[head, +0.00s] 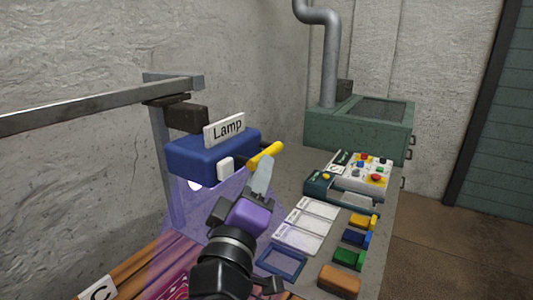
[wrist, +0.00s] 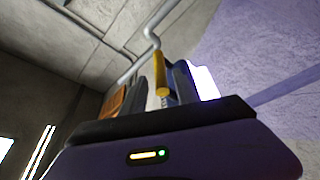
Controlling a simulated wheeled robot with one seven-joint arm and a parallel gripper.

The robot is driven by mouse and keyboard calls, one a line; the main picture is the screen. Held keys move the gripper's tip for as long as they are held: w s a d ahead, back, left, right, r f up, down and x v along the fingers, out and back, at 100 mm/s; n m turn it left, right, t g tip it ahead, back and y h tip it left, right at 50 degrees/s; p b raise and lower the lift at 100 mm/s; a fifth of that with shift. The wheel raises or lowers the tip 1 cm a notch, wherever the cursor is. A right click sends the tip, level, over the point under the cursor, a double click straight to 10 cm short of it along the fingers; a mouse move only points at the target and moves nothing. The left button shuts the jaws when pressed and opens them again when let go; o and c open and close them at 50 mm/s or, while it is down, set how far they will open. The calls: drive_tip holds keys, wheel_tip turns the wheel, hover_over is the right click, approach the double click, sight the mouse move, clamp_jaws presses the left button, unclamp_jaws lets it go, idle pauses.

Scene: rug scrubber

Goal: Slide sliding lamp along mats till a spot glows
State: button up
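The sliding lamp (head: 205,155) is a blue box with a "Lamp" sign, hanging from a grey rail at the left. A yellow handle (head: 268,152) sticks out on its right side. A violet light cone falls below it on a patterned mat (head: 185,270), partly hidden by my arm. No glowing spot can be made out on the mat. My gripper (head: 262,175) is raised at the handle, its pale fingertips close against it. In the wrist view the yellow handle (wrist: 160,75) stands between the fingers, with a gap to the left one.
The grey rail (head: 80,108) runs left along the wall. A counter to the right holds white cards (head: 305,225), a blue frame (head: 281,262), several coloured blocks (head: 350,258) and a button panel (head: 362,170). A green stove (head: 360,122) with a pipe stands behind. Floor is free at right.

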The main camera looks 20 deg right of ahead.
sight(267, 151)
drive_tip(key=p+x, duration=0.1)
drive_tip(key=x, duration=0.5)
drive_tip(key=shift+w+d, duration=0.25)
drive_tip(key=shift+w, duration=0.05)
clamp_jaws()
idle(1.1)
